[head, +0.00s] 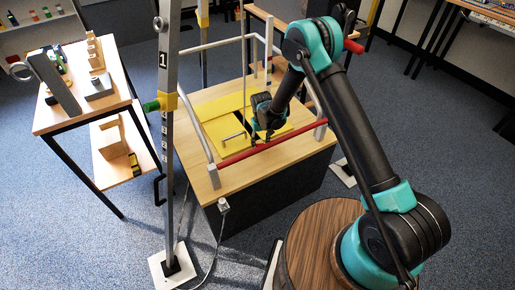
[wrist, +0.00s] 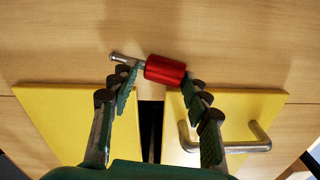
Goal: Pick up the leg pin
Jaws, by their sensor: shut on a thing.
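The leg pin (wrist: 165,70) shows in the wrist view as a short red cylinder with a thin silver shaft pointing left. It lies slightly tilted across the tips of my gripper (wrist: 157,82). The left fingertip is at the shaft and the right fingertip is against the red end, so my gripper is shut on the pin. In the head view my gripper (head: 262,128) is low over the wooden platform (head: 204,182), above the yellow panels and behind the red front rail. The pin cannot be made out there. Whether the pin still touches the wood is unclear.
Two yellow panels (wrist: 75,118) with a dark gap between them lie below; the right one has a metal handle (wrist: 235,147). A red rail (head: 262,148) and grey rails surround the platform. A metal leg marked 1 (head: 168,95) stands left. A side table (head: 115,88) holds parts.

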